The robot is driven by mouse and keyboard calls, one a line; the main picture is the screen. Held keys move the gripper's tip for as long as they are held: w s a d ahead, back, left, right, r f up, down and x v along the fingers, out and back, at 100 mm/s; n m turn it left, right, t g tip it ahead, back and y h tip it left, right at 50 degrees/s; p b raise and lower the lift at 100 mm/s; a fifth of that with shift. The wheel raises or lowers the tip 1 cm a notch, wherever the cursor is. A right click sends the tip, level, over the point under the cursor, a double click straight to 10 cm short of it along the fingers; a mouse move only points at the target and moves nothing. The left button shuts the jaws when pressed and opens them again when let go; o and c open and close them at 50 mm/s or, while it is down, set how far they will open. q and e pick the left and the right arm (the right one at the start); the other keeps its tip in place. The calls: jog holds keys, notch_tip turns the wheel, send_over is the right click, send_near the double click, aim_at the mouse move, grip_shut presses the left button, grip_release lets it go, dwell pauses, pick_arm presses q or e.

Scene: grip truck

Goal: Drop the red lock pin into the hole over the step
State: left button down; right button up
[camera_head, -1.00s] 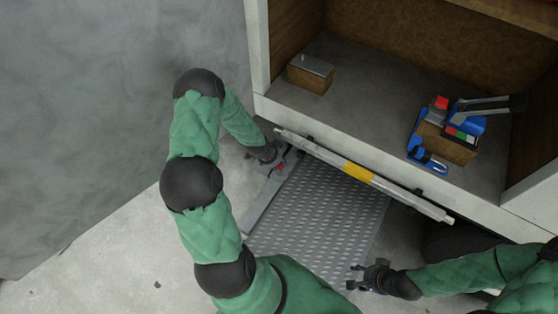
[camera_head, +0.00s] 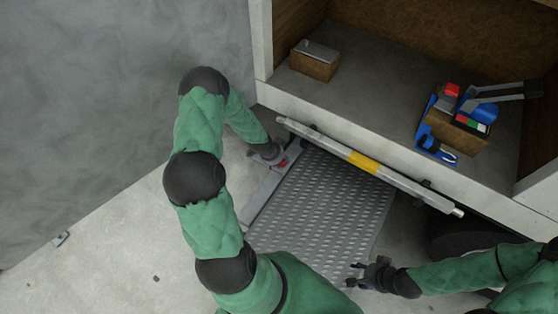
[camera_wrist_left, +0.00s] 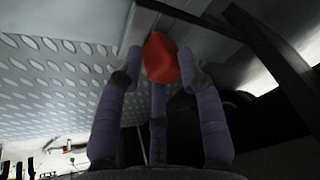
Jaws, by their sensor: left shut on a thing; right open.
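My left gripper (camera_head: 278,158) is at the upper left corner of the metal step (camera_head: 325,215), by the truck's edge. It is shut on the red lock pin (camera_wrist_left: 160,58), whose red head shows between the fingers in the left wrist view. A bit of red also shows at the fingers in the head view. The pin's lower end and the hole are hidden, so I cannot tell whether the pin is in the hole. My right gripper (camera_head: 359,275) is open and empty near the step's lower right corner.
A grey bar with a yellow band (camera_head: 363,162) runs along the truck bed's edge above the step. A wooden box of tools (camera_head: 458,130) and a smaller block (camera_head: 315,65) sit on the bed.

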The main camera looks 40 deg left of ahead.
pick_arm(q)
jog(key=shift+f, duration=0.15)
pick_arm(e)
jog(key=shift+f, duration=0.15)
dwell(0.4)
pick_arm(q)
jog(key=c, duration=0.7)
grip_release()
jog(key=shift+v, duration=3.75)
